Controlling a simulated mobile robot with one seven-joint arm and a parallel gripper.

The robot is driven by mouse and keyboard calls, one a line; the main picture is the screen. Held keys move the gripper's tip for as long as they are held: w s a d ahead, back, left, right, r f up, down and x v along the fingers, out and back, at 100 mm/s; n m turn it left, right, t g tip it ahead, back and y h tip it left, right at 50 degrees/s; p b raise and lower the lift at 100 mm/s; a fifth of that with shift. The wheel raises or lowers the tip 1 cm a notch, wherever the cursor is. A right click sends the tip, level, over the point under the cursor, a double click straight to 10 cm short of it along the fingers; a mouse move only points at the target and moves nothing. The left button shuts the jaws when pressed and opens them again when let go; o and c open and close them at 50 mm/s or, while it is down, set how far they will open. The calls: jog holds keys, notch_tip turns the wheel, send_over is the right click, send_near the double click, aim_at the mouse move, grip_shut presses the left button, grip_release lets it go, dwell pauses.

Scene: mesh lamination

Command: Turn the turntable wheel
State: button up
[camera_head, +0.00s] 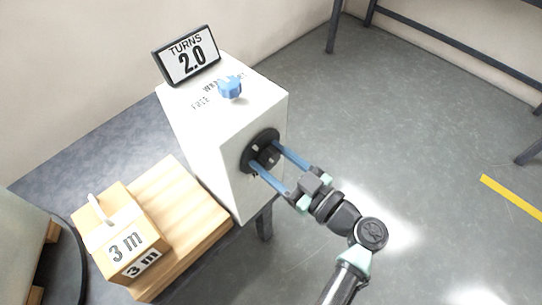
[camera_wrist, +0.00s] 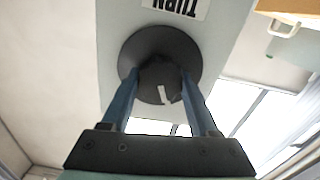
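The turntable wheel is a black disc (camera_head: 250,152) with a dark raised knob (camera_head: 268,157) on the side face of a white box (camera_head: 215,135). In the wrist view the disc (camera_wrist: 190,50) is ahead of me, below a "TURN" label, and its knob (camera_wrist: 160,76) carries a white mark. My gripper (camera_head: 263,154) has its two blue fingers spread on either side of the knob. The fingertips reach close to the disc. Whether they touch the knob is hard to tell. The sign (camera_head: 188,56) on the box reads "TURNS 2.0".
Clear grey floor (camera_head: 400,120) lies to the right, with a yellow strip (camera_head: 512,198).

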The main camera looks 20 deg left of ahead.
jog(key=c, duration=0.8)
jog(key=shift+o, duration=0.3)
jog(key=shift+f+m+b, duration=0.15)
jog(key=shift+m+b, duration=0.35)
jog(key=shift+m, duration=0.4)
jog(key=m, duration=0.3)
jog(key=shift+d, duration=0.1)
jog(key=o, duration=1.4)
jog(key=shift+c, duration=0.2)
